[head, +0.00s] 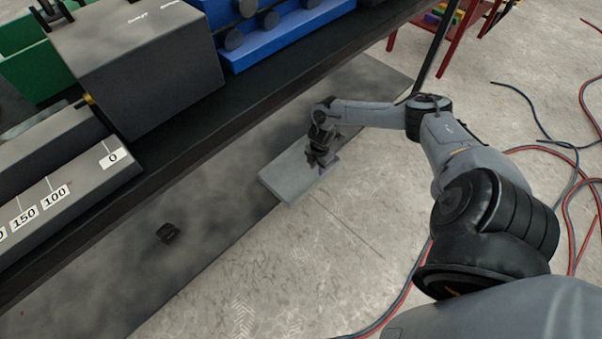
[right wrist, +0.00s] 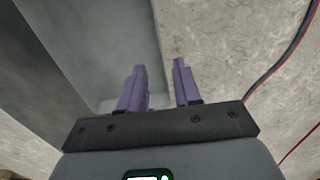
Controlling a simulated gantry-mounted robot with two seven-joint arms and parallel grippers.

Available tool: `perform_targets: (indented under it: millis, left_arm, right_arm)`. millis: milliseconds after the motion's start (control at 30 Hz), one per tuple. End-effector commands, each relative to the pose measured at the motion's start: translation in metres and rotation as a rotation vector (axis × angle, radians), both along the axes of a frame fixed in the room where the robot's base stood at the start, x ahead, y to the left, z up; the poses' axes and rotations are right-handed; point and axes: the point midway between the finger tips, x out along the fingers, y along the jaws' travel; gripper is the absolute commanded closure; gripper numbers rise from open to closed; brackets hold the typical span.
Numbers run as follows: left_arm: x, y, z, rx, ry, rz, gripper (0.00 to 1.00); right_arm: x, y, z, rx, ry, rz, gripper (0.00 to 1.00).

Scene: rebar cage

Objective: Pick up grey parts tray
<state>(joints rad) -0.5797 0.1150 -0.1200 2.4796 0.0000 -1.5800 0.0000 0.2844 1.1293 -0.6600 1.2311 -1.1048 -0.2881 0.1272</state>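The grey parts tray (head: 287,184) lies low beside the dark bench, near the edge of a dark strip on the floor. In the right wrist view, the two purple fingers of the right gripper (right wrist: 160,72) stand apart. The tray (right wrist: 95,45) fills the left part of that view, and its side edge runs between the fingers in the picture. I cannot tell whether either finger touches it. My left gripper is not in view.
The dark bench edge (head: 262,95) overhangs at the upper left, with a grey box (head: 140,65) and blue rack (head: 275,40) on it. A small black object (head: 168,233) lies on the floor. Red and blue cables (head: 570,200) run at right.

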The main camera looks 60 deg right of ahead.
Motion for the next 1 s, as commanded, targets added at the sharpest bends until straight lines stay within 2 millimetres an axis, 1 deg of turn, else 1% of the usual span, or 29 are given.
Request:
perform_targets:
  millis: [33,167,500,767,867,1000]
  left_arm:
    - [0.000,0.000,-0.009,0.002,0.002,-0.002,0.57]
    - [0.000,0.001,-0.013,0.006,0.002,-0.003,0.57]
    - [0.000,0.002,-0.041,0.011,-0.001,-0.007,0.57]
    - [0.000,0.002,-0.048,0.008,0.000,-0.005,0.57]
    - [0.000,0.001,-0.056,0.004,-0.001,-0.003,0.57]
    - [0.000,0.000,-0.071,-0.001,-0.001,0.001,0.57]
  right_arm:
    - [0.000,0.000,-0.004,-0.001,-0.001,0.001,0.67]
    - [-0.001,0.001,-0.008,0.002,0.003,-0.002,0.67]
    - [-0.001,0.001,-0.052,0.002,0.002,-0.002,0.67]
    - [-0.001,0.000,-0.061,0.001,0.002,-0.002,0.67]
    - [-0.001,0.000,-0.069,0.002,0.002,-0.002,0.67]
    - [-0.001,-0.001,-0.084,0.002,0.002,-0.002,0.67]
